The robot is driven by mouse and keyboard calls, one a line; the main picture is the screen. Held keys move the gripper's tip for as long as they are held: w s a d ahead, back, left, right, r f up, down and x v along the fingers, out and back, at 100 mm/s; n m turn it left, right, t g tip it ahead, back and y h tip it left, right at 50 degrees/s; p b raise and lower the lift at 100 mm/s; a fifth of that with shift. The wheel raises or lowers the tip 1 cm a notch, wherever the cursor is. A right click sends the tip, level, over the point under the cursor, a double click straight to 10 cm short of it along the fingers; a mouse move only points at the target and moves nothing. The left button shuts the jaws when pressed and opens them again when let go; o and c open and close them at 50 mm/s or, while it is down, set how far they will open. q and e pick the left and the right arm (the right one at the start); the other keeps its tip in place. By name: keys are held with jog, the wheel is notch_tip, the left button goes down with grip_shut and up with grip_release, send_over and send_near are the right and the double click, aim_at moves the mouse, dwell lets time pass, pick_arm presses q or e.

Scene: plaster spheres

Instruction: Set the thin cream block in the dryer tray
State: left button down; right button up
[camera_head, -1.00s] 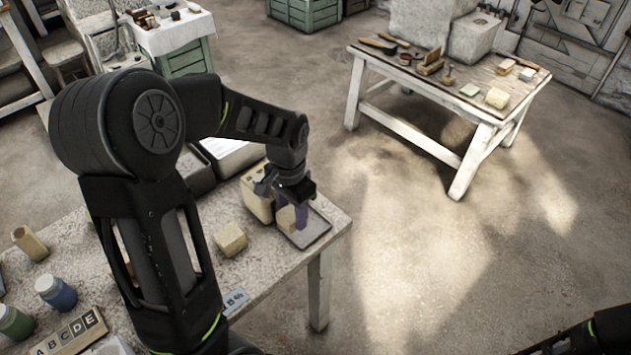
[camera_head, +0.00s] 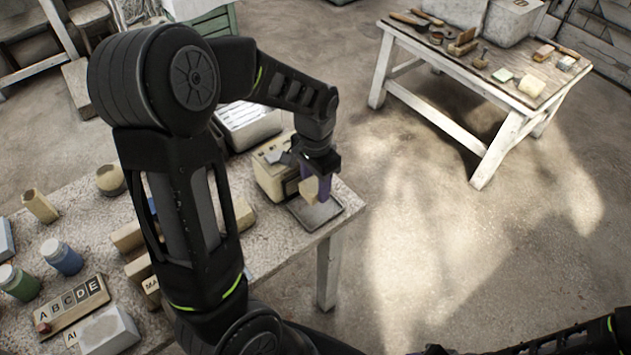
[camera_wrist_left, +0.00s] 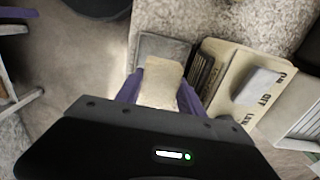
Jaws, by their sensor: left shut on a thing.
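My left gripper (camera_head: 318,192) is shut on the thin cream block (camera_head: 309,189) near the table's right corner. In the left wrist view the cream block (camera_wrist_left: 163,82) stands between the two purple fingers (camera_wrist_left: 160,92). The dryer tray (camera_head: 330,212) is a shallow grey tray in front of the cream dryer (camera_head: 268,172); it also shows in the left wrist view (camera_wrist_left: 165,46). The block appears over the tray's back part; I cannot tell whether it touches the tray. My right arm shows at the bottom right, its gripper out of view.
Another pale block (camera_head: 243,214) lies left of the tray, partly behind my arm. A second table (camera_head: 470,75) with tools stands across open floor.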

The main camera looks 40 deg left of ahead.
aim_at(315, 208)
pick_arm(q)
jog(key=shift+f+b, duration=1.15)
jog(key=shift+f, duration=0.75)
jog(key=shift+f+b, duration=0.9)
jog(key=shift+f, duration=0.3)
jog(key=c, duration=0.7)
grip_release()
jog(key=shift+o, duration=0.2)
jog(key=shift+r+p, duration=1.6)
jog(key=shift+r, duration=0.45)
